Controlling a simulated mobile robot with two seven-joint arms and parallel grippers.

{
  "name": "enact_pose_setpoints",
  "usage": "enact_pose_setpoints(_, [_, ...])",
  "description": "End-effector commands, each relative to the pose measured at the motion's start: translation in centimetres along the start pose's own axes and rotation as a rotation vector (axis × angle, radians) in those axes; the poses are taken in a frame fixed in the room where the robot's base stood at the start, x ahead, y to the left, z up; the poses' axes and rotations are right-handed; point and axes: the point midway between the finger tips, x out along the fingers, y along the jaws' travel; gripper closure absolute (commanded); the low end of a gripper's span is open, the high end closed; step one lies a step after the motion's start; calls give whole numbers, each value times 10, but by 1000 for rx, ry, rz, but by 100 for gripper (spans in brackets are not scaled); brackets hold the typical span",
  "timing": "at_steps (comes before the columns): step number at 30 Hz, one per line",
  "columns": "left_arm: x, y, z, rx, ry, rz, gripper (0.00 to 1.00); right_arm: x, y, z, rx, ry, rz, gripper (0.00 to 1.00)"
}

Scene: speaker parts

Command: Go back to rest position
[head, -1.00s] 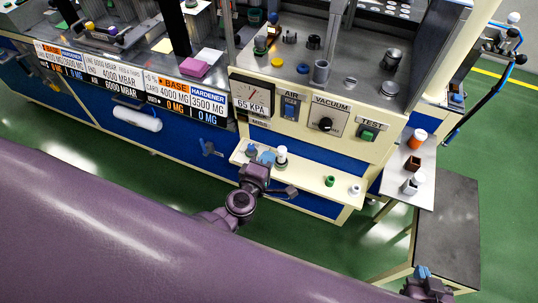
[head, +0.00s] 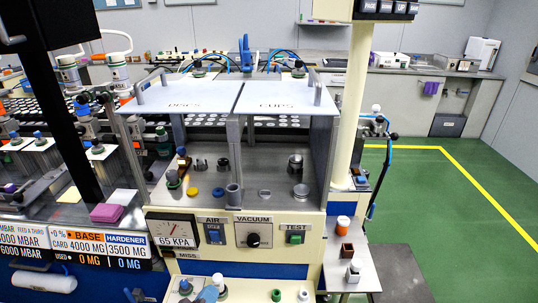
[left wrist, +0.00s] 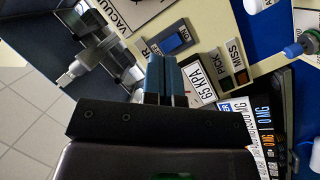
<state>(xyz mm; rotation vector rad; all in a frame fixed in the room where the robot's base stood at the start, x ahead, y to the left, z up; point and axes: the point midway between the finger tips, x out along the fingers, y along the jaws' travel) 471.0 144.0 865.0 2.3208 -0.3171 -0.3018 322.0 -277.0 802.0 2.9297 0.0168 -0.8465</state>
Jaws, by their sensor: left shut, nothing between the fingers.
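My right gripper is not in view now.
A white bottle (head: 219,281), a green part (head: 276,295) and a white part (head: 303,295) stand on the front shelf. The side table (head: 338,275) at right holds an orange-and-white jar (head: 343,225). Green floor (head: 430,205) is free at right.

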Motion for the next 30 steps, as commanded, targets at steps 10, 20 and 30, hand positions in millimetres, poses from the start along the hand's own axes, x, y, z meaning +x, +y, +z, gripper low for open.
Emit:
enact_pose_setpoints(10, [-64, -52, -5, 553, -159, -215, 100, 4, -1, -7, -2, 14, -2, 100])
enact_pose_setpoints(20, [-150, -105, -12, 793, -265, -438, 100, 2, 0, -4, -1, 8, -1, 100])
enact_pose_setpoints(30, [-172, -115, 0, 778, -301, -466, 100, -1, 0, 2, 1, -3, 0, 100])
